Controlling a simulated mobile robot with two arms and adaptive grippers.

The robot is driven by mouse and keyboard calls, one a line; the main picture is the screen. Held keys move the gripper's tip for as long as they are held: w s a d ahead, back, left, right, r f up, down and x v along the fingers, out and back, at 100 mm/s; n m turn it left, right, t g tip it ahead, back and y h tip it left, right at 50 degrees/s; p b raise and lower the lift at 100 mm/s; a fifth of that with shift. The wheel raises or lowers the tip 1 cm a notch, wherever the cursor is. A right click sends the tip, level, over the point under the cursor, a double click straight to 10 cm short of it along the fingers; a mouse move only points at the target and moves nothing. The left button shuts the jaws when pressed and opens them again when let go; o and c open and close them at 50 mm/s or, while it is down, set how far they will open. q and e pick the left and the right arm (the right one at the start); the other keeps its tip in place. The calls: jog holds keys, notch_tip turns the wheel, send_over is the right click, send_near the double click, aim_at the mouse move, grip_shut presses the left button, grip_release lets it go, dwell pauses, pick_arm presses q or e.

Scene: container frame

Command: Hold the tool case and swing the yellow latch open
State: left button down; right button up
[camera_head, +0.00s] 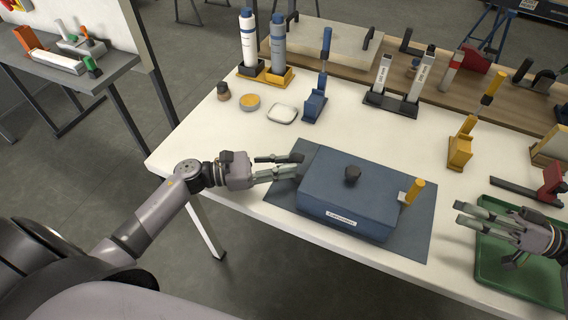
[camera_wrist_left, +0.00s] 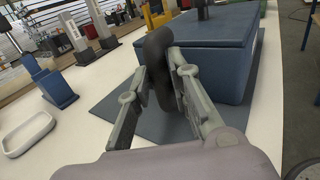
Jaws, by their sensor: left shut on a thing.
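The blue tool case (camera_head: 340,205) lies on a dark blue mat on the white table. It has a black knob (camera_head: 352,174) on its lid and a white label on its front. The yellow latch (camera_head: 414,190) sticks up at the case's right end beside a pale block. My left gripper (camera_head: 298,167) is at the case's left end. In the left wrist view its fingers are closed on a black rounded handle (camera_wrist_left: 158,65) beside the case (camera_wrist_left: 215,45). My right gripper (camera_head: 460,212) is to the right of the case, apart from the latch, with its fingers spread and empty.
A green tray (camera_head: 500,278) lies under my right gripper. A red-handled tool (camera_head: 550,188) and a yellow holder (camera_head: 461,150) stand behind it. A white dish (camera_head: 282,114), a blue stand (camera_head: 315,104) and bottles (camera_head: 248,45) are behind the case. The mat's right part (camera_head: 418,235) is bare.

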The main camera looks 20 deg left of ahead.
aim_at(419, 189)
dwell(0.5)
jog(key=c, duration=0.4)
jog(key=shift+a, duration=0.1)
jog(key=shift+c, duration=0.7)
jog(key=a+n+t, duration=0.1)
jog(key=a, duration=0.1)
jog(key=s+a+r+n+t, duration=0.1)
jog(key=a+n, duration=0.1)
jog(key=a+r+n+t, duration=0.1)
jog(key=a, duration=0.1)
jog(key=shift+s+r+n, duration=0.15)
jog(key=shift+s+n, duration=0.15)
jog(key=shift+s, duration=0.05)
grip_shut()
jog(key=s+a+f+n+t+h, duration=0.1)
jog(key=s+a+n+t+h, duration=0.6)
jog(key=t, duration=0.5)
jog(key=s+n+h, duration=0.2)
jog(key=s, duration=0.1)
jog(key=shift+s+a+f+h, duration=0.15)
jog(key=shift+s+f+h, duration=0.1)
jog(key=shift+f+h, duration=0.1)
